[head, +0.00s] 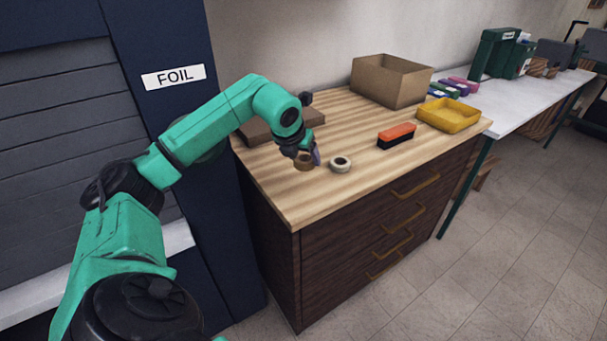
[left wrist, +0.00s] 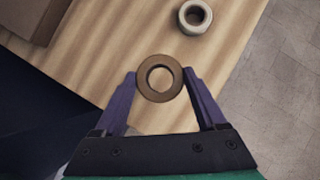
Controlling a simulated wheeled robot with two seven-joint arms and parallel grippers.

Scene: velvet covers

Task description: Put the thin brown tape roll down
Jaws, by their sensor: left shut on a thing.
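The thin brown tape roll (left wrist: 144,85) sits between the two purple fingers of my left gripper (left wrist: 160,84) in the left wrist view. The fingers touch it on both sides. In the head view the brown roll (head: 304,164) is at the tip of my left gripper (head: 308,158), over the left part of the wooden worktop (head: 275,185). I cannot tell whether the roll touches the worktop. A pale tape roll (head: 340,165) lies on the worktop just right of it, and it also shows in the left wrist view (left wrist: 205,17). My right gripper is not in view.
A flat brown box (head: 258,132) lies behind my left gripper. An open cardboard box (head: 408,81), a yellow tray (head: 426,118) and an orange-and-black block (head: 397,131) stand to the right. The front-left worktop is clear up to its edge.

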